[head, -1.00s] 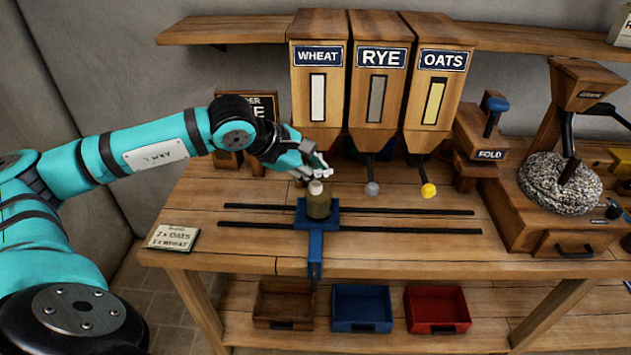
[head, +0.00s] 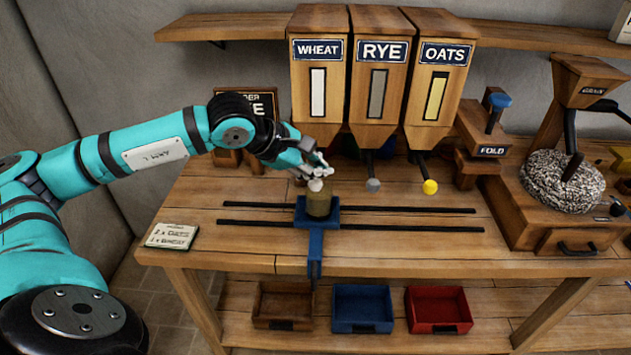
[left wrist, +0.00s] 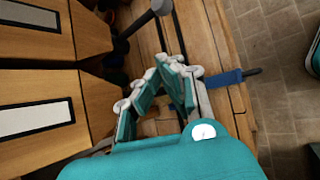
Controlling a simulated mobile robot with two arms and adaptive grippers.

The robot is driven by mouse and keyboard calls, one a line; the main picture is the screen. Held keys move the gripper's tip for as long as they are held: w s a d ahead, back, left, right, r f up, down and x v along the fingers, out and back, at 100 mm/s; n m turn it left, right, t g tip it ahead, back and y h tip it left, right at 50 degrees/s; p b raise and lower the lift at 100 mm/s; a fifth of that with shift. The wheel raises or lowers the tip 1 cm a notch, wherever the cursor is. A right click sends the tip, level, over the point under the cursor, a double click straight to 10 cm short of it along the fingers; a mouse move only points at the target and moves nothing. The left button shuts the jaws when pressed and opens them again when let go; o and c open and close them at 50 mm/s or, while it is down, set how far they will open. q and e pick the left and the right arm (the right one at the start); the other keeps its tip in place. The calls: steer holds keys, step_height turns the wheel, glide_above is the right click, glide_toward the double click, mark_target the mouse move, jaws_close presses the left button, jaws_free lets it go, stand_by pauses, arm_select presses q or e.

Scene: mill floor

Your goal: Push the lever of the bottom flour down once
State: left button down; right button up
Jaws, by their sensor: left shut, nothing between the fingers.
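The order card (head: 172,236) lies at the table's left front; its lowest line appears to read WHEAT. The wheat hopper (head: 318,90) is the leftmost of three, with a white window. Its lever ends in a pale knob (head: 315,185), which shows just above a tan container (head: 319,204) on the blue carriage (head: 317,238). My left gripper (head: 321,170) is shut and empty, right above and behind the knob; whether it touches is unclear. In the left wrist view the shut fingers (left wrist: 165,72) hide the knob and most of the lever. My right gripper is not in view.
The rye lever's grey knob (head: 373,185) and the oats lever's yellow knob (head: 430,187) hang close to the right. Two dark rails (head: 420,229) run along the table. A fold station (head: 490,150) and grain mill (head: 565,180) stand farther right. The front table is mostly clear.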

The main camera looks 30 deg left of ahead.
mark_target(314, 184)
arm_select(q)
steer(key=shift+f+b, duration=0.7)
steer(key=shift+b, duration=0.05)
stand_by(0.9)
steer(key=shift+f+b, duration=1.9)
steer(key=shift+b, duration=0.25)
stand_by(1.5)
steer(key=shift+r, duration=0.1)
stand_by(0.5)
steer(key=shift+r+p, duration=1.75)
steer(key=shift+r, duration=1.15)
steer(key=shift+r, duration=0.1)
steer(key=shift+r+p, duration=1.5)
steer(key=shift+r, duration=0.95)
